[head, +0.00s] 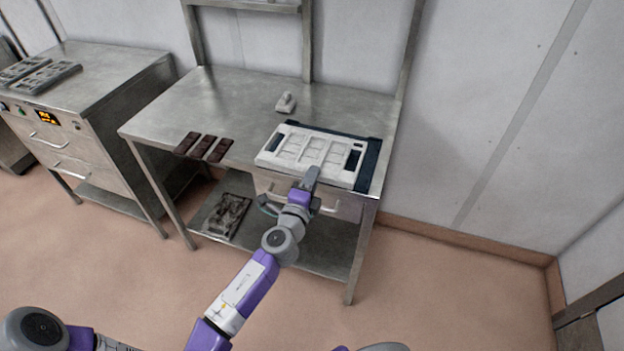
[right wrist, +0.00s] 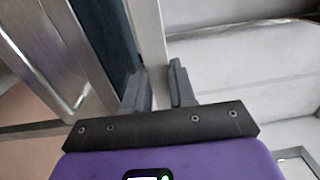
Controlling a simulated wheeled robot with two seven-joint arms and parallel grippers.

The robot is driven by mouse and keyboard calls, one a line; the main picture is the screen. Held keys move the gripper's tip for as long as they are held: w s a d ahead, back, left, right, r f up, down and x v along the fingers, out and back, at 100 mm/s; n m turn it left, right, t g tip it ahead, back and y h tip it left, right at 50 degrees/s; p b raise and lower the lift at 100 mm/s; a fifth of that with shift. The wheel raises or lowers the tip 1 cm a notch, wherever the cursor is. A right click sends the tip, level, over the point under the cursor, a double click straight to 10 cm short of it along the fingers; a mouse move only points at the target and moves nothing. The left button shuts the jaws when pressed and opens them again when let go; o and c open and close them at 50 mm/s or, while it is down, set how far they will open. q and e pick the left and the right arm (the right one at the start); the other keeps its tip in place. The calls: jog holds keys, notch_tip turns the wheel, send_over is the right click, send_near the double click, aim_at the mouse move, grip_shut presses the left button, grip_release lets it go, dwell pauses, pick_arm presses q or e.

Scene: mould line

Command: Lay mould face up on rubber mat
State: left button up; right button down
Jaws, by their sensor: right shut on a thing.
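The mould (head: 300,166) is a pale, flat rectangular frame with several shallow cavities facing up and a slot near each end. It is over the dark blue rubber mat (head: 373,158), which shows along its back and right sides. The mould sits toward the front left of the mat; whether it rests flat on it is unclear. My right gripper (head: 311,178) is shut on the mould's front edge. In the right wrist view, the two fingers (right wrist: 158,88) straddle a pale rim (right wrist: 147,35), with dark blue mat (right wrist: 118,35) to the left. My left gripper is out of view.
The mat is on a steel table (head: 235,95). Three dark brown bars (head: 203,147) lie at its front left, and a small pale tool (head: 286,103) stands behind the mould. A lower shelf holds a dark object (head: 228,216). A steel cabinet (head: 100,80) stands left.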

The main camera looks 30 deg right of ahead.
notch_tip(320, 180, down, 7)
jog(key=b, duration=0.5)
jog(key=shift+r, duration=0.2)
jog(key=shift+f, duration=0.25)
dwell(0.6)
jog(key=c, duration=0.8)
grip_release()
jog(key=shift+c, duration=0.2)
